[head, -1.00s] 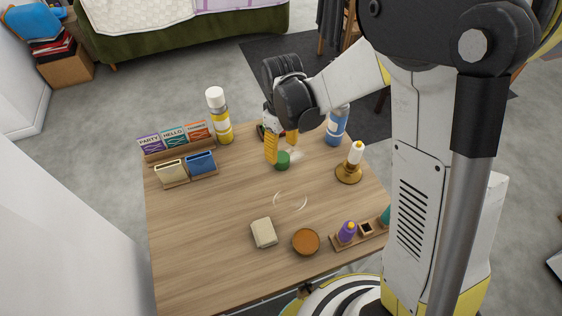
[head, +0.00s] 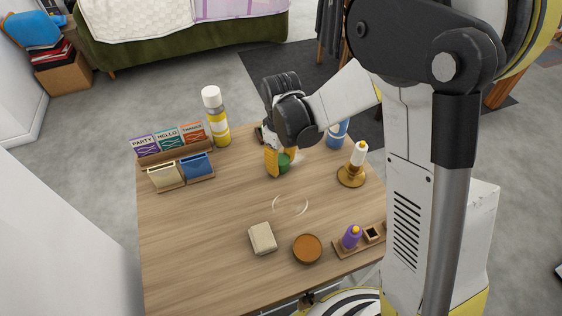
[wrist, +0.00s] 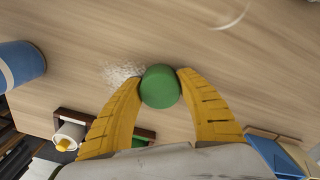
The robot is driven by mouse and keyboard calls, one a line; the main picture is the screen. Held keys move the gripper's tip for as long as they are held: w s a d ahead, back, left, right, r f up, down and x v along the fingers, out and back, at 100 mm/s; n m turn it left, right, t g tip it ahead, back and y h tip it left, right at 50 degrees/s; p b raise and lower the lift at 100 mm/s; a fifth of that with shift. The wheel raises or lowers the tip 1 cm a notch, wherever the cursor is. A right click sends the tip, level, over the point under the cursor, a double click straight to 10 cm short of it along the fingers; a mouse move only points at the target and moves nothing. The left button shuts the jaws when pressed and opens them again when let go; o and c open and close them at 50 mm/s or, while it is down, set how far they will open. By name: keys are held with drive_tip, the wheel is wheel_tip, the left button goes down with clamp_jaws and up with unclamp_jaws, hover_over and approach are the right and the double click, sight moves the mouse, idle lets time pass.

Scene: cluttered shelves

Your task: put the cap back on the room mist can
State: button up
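A small round green cap (wrist: 160,87) is on the wooden table, near its back edge. My gripper (head: 282,162) reaches down over it, and its two yellow fingers press against the cap's sides in the wrist view. The cap also shows between the fingers in the head view (head: 284,163). A blue can (head: 337,134) stands right of my gripper, its top hidden behind my arm; its side shows in the wrist view (wrist: 20,65). A yellow can (head: 217,118) with a white top stands at the back left. I cannot read which can is the room mist.
A card rack (head: 172,155) is at left. The table's left-middle is clear.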

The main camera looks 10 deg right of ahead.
drive_tip(key=shift+c, duration=0.5)
drive_tip(key=shift+r+p, duration=1.8)
drive_tip(key=shift+r, duration=0.75)
drive_tip(key=shift+c, duration=0.2)
drive_tip(key=o, duration=0.6)
drive_tip(key=c, duration=0.4)
